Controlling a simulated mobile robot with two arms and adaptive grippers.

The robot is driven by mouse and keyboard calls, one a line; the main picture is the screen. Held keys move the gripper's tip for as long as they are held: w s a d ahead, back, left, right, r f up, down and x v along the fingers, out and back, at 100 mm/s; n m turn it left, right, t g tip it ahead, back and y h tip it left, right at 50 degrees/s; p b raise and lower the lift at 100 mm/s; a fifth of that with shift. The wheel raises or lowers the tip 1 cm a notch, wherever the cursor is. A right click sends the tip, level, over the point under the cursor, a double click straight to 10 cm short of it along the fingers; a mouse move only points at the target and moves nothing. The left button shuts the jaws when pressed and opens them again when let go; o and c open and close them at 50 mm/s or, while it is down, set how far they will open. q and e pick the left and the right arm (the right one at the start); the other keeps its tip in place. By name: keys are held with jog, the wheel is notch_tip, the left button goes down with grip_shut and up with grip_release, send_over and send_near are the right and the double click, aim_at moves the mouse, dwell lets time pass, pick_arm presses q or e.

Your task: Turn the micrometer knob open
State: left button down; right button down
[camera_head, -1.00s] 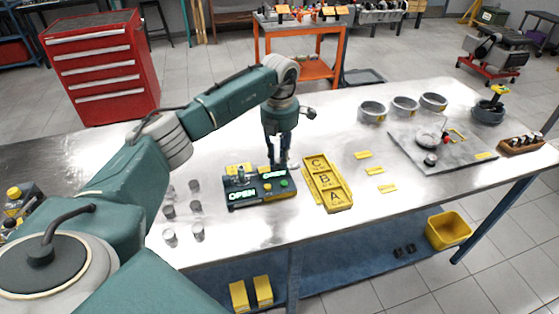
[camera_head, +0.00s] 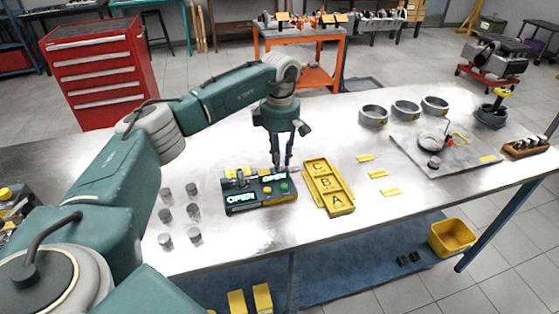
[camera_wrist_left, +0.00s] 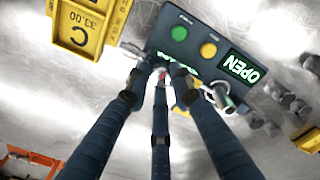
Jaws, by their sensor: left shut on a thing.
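The dark gauge box (camera_head: 262,193) stands on the bench with two lit displays, both reading "OPEN" in the head view, and a green and a yellow button. It also shows in the wrist view (camera_wrist_left: 205,65), where a finger partly covers one display. My left gripper (camera_head: 282,165) points down at the box's back right edge. In the wrist view its three fingers (camera_wrist_left: 160,72) close together around a small part with a reddish spot, presumably the micrometer knob, mostly hidden. A second silver metal part (camera_wrist_left: 222,96) sits free beside the other display. My right gripper is out of view.
A yellow A-B-C tray (camera_head: 340,205) lies close to the right of the box. Several small metal cylinders (camera_head: 165,216) stand at its left. Rings (camera_head: 373,115) and a grey plate (camera_head: 465,160) are farther right. The bench front is clear.

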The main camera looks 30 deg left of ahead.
pick_arm(q)
jog(key=m, duration=0.5)
jog(key=shift+w+r+b, duration=0.1)
jog(key=shift+r+b, duration=0.05)
jog(key=shift+b, duration=0.15)
jog(key=shift+m, duration=0.3)
jog(key=c, duration=1.5)
grip_release()
jog(key=shift+d, duration=0.15)
notch_tip(320, 180, up, 12)
jog(key=shift+f, duration=0.1)
